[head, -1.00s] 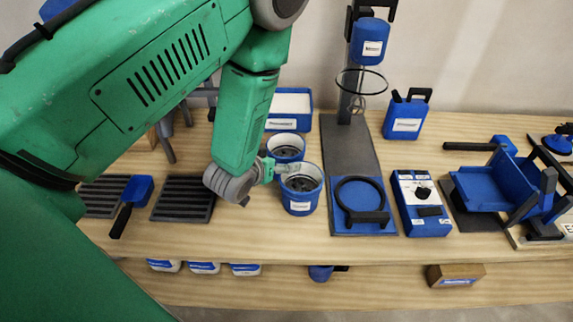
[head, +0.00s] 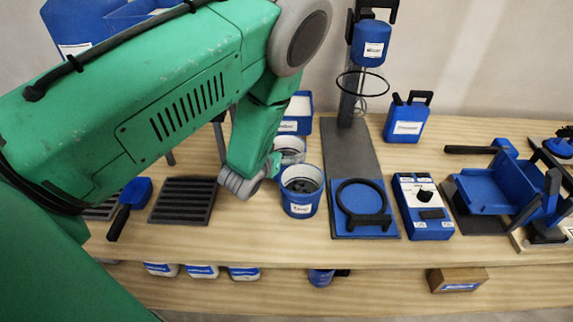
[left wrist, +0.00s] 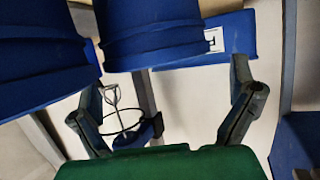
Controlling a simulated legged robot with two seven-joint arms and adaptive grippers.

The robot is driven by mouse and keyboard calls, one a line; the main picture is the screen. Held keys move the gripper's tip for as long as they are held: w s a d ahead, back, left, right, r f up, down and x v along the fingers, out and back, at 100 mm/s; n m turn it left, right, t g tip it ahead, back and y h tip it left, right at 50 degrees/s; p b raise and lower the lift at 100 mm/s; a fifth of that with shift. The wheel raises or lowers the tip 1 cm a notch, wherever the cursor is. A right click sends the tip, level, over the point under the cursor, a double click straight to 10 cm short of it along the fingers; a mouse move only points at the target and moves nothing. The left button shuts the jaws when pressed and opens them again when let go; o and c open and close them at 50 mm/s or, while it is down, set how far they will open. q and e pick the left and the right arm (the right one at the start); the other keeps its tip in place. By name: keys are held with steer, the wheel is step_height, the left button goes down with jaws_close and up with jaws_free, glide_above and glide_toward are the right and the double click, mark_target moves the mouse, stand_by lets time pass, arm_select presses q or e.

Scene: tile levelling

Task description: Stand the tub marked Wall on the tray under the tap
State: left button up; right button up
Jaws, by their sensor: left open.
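Two blue tubs with pale rims and dark insides stand on the bench, the front tub (head: 300,205) and one behind it (head: 291,157). Their labels are too small to read, so I cannot tell which is Wall. My left gripper (head: 273,166) is open and empty, just left of the tubs and partly hidden by its wrist. In the left wrist view, its spread fingers (left wrist: 167,108) have the two blue tubs (left wrist: 155,35) above, partly out of frame. I cannot make out a tap or its tray for certain; my arm covers the bench's back left.
A stand with a blue head (head: 370,40) and ring rises over a blue plate (head: 342,225) right of the tubs. A dark ribbed mat (head: 185,201) is left.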

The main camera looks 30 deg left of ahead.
mark_target(292, 142)
arm_select(q)
steer(key=x, duration=0.4)
steer(key=shift+d+f+b, duration=0.15)
steer(key=shift+f+b, duration=0.1)
steer(key=shift+b, duration=0.05)
steer(key=shift+r, duration=0.15)
steer(key=c, duration=1.3)
